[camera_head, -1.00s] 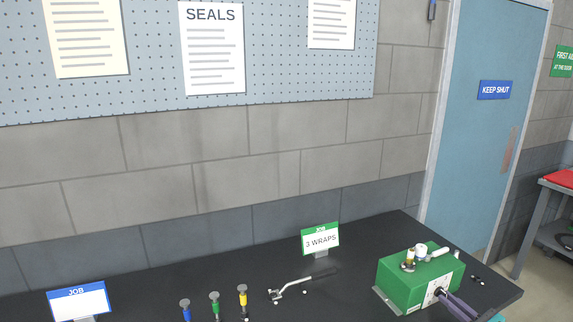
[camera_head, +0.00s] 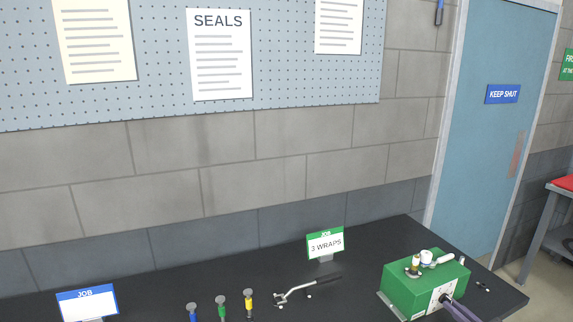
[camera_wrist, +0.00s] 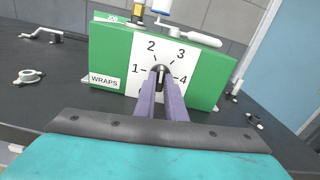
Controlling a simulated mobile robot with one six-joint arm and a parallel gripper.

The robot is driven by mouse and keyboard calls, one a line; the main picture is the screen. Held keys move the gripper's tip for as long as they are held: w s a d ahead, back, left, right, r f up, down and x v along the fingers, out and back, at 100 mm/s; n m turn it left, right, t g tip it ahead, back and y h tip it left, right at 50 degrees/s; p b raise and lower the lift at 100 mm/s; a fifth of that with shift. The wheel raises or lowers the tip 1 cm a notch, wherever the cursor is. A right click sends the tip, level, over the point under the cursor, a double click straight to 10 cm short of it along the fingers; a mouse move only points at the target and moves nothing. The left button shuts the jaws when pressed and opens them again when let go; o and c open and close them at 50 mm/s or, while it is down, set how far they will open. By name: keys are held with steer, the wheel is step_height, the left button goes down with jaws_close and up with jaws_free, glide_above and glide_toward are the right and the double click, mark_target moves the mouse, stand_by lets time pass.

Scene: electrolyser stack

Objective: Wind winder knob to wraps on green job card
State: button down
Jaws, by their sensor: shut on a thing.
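The green winder box (camera_head: 425,285) stands at the right end of the black bench. In the wrist view its front (camera_wrist: 112,55) carries a white dial plate numbered 1 to 4, with a WRAPS label at left. The dark winder knob (camera_wrist: 160,71) sits in the plate's middle. My gripper (camera_wrist: 161,86) is shut on the knob, with a purple finger on each side. The knob's light line looks near upright, between 2 and 3, but the fingers partly hide it. The green job card (camera_head: 325,243) stands on the bench and reads 3 WRAPS.
A blue-topped job card (camera_head: 87,303) stands at the left; its text is unreadable. Small parts lie beside the winder. A blue door (camera_head: 495,150) is behind at right.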

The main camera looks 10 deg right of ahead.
steer(key=shift+m+p, duration=0.8)
steer(key=shift+m, duration=0.9)
steer(key=m, duration=0.3)
steer(key=shift+m, duration=0.3)
steer(key=c, duration=1.7)
jaws_free()
steer(key=shift+s, duration=0.15)
